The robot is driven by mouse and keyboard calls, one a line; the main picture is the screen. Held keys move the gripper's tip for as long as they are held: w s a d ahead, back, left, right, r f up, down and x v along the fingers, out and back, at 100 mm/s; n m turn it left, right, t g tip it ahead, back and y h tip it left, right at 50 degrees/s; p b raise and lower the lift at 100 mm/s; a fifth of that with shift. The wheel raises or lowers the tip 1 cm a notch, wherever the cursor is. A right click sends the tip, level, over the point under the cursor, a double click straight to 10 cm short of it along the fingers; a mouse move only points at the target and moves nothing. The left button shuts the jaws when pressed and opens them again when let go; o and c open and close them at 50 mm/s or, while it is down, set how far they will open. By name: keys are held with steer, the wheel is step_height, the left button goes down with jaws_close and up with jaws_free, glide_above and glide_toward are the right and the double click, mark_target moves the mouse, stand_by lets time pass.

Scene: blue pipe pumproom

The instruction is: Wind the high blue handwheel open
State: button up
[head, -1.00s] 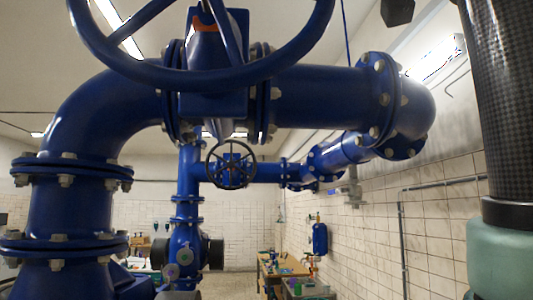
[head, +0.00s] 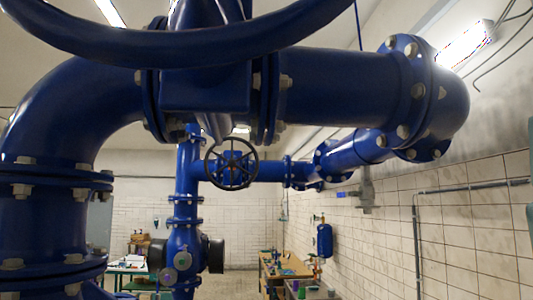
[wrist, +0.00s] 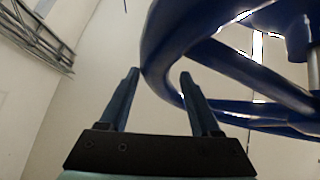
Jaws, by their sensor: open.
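The high blue handwheel (head: 205,46) fills the top of the head view. Only the lower arc of its thick rim and part of a spoke show; the rest is cut off by the frame. In the wrist view the rim (wrist: 167,62) curves down from the top, passes across the gap between my fingertips and runs behind the right finger, with spokes to the right. My gripper (wrist: 159,73) is open, its two fingers apart and nothing clamped. I cannot tell whether the rim lies between the fingers or just beyond them. The gripper is not visible in the head view.
A large blue flanged pipe (head: 345,88) runs behind the wheel, with an elbow (head: 50,120) at left. A smaller handwheel (head: 231,163) sits farther back. A workbench (head: 290,268) stands by the tiled right wall. In the wrist view, metal racking (wrist: 40,38) is at upper left.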

steer(key=shift+w+d+r, duration=0.1)
steer(key=shift+w+r, duration=0.15)
steer(key=shift+w, duration=0.05)
steer(key=shift+s, duration=0.3)
jaws_close()
stand_by(1.1)
